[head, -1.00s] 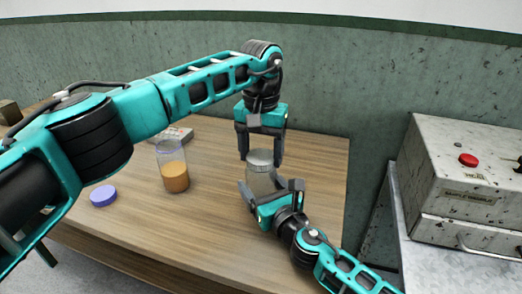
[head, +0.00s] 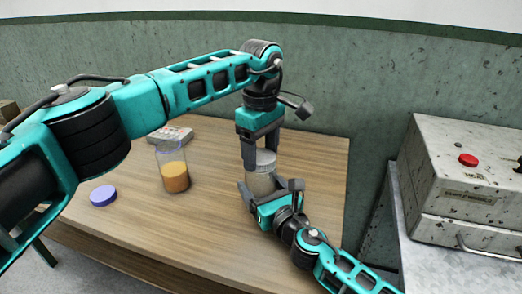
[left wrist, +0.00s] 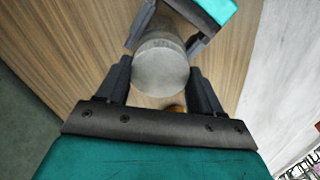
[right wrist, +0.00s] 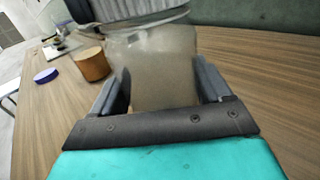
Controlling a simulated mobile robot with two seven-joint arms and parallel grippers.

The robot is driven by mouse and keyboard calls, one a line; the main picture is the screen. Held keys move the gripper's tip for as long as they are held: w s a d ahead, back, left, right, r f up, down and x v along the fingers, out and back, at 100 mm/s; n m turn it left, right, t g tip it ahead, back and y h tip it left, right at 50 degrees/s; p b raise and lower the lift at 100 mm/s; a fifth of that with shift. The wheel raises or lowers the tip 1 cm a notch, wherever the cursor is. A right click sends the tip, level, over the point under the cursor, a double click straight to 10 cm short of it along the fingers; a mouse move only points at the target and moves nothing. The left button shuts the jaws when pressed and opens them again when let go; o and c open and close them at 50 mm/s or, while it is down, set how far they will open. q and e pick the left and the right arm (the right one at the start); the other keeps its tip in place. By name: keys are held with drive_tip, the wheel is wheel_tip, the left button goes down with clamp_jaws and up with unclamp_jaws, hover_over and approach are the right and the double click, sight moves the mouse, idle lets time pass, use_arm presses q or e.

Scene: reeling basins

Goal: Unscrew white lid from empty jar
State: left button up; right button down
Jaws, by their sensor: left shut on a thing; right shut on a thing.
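The empty clear jar (head: 260,183) stands upright near the table's right end, with a greyish-white lid (head: 265,157) on top. My right gripper (head: 268,190) is shut on the jar's body from the front; the right wrist view shows the see-through, empty-looking jar (right wrist: 165,75) between its fingers. My left gripper (head: 261,153) reaches down from above and is shut on the lid. In the left wrist view the round lid (left wrist: 160,68) lies between the two fingers. Whether the lid's thread is loose cannot be seen.
Another jar with orange contents (head: 174,177) stands open to the left. A purple lid (head: 103,195) lies left of it, and a small grey box (head: 170,136) behind it. A grey machine with a red button (head: 462,190) is at the right. The table's middle front is clear.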

use_arm(q)
drive_tip(key=n, duration=1.1)
drive_tip(key=shift+n, duration=0.3)
drive_tip(key=n, duration=0.5)
drive_tip(key=shift+r+n, duration=0.1)
drive_tip(key=shift+n, duration=0.2)
drive_tip(key=n, duration=0.3)
drive_tip(key=shift+n, duration=0.3)
drive_tip(key=n, duration=0.5)
drive_tip(key=shift+n, duration=0.3)
drive_tip(key=n, duration=0.9)
drive_tip(key=shift+n, duration=0.3)
drive_tip(key=n, duration=0.4)
